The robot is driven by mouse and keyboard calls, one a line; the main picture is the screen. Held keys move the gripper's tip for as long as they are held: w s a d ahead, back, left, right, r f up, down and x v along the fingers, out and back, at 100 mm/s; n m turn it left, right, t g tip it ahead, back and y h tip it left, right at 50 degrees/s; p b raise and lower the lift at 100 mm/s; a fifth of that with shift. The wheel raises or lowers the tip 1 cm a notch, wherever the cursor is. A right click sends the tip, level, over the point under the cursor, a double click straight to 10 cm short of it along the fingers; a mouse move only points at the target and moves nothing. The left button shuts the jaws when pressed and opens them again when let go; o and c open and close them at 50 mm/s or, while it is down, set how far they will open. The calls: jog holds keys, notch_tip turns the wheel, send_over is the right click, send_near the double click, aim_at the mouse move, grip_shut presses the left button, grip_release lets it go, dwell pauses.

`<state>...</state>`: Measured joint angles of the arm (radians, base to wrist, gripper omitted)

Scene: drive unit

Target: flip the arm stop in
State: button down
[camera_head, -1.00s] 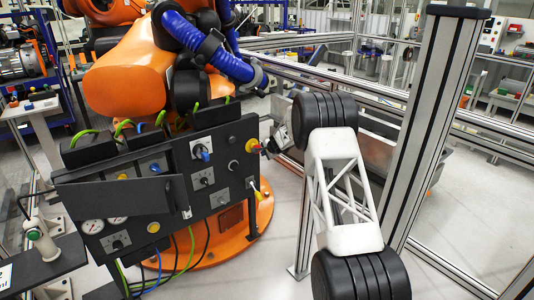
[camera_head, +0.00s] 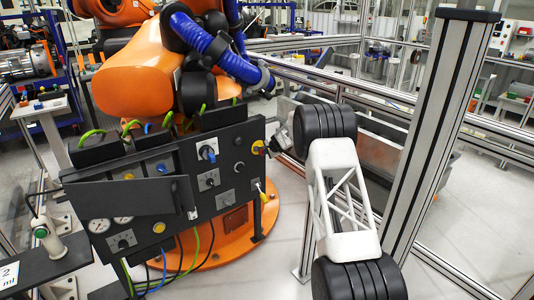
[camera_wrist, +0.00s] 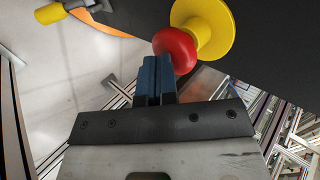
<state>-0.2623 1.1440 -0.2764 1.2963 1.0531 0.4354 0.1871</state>
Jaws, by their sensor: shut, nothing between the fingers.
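The arm stop appears to be the red mushroom button on a yellow collar at the right edge of the black panel (camera_head: 108,250). The red button (camera_wrist: 176,50) and its yellow collar (camera_wrist: 207,27) fill the top of the wrist view; in the head view the button (camera_head: 257,148) is small. My gripper (camera_wrist: 154,62) is shut and empty, its blue fingertips right at the lower left side of the red button. I cannot tell whether they touch it. In the head view my gripper (camera_head: 272,147) is just right of the button.
Below the button sits a yellow-tipped lever (camera_head: 258,187), also in the wrist view (camera_wrist: 55,12). The panel carries several knobs, gauges and an open black flap (camera_head: 125,198). An orange robot (camera_head: 140,80) stands behind. A metal fence post (camera_head: 440,130) is at right.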

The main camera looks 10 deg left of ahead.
jog(key=shift+w+a, duration=0.6)
jog(key=shift+d, duration=0.1)
jog(key=s+d+f+v, duration=0.1)
jog(key=f+v, duration=0.1)
jog(key=v, duration=1)
jog(key=shift+s+d+r, duration=0.25)
jog(key=shift+s+d, duration=0.1)
jog(key=shift+s, duration=0.05)
dwell(0.5)
dwell(0.4)
